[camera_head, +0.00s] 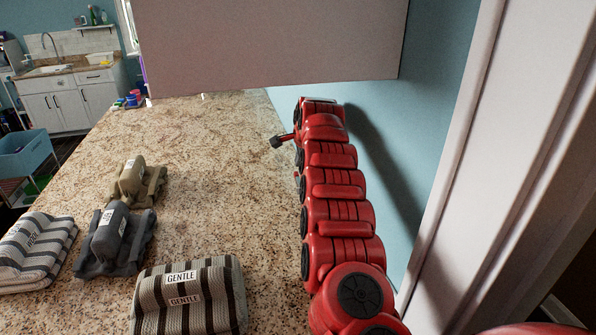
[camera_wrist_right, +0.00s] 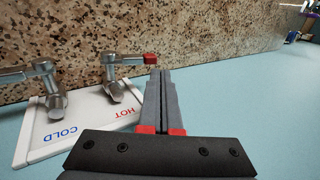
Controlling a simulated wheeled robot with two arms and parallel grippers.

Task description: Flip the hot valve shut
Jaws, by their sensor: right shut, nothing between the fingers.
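In the right wrist view, the hot valve (camera_wrist_right: 118,62) is a metal tap with a lever that has a red end, on a white plate (camera_wrist_right: 92,121) marked HOT and COLD. The lever points right in that picture. My right gripper (camera_wrist_right: 161,72) is shut and empty. The metal cold valve (camera_wrist_right: 42,72) is at the left of the plate. In the head view my red right arm reaches away along the wall and hides the valves. My left gripper is not in view.
A speckled granite counter (camera_head: 200,140) lies left of my arm. A striped rolled towel labelled GENTLE (camera_head: 188,290) and other folded textiles (camera_head: 110,238) lie on it. A large white cabinet (camera_head: 270,45) hangs above the counter. A blue wall (camera_head: 375,125) and a white frame (camera_head: 480,150) close off the right.

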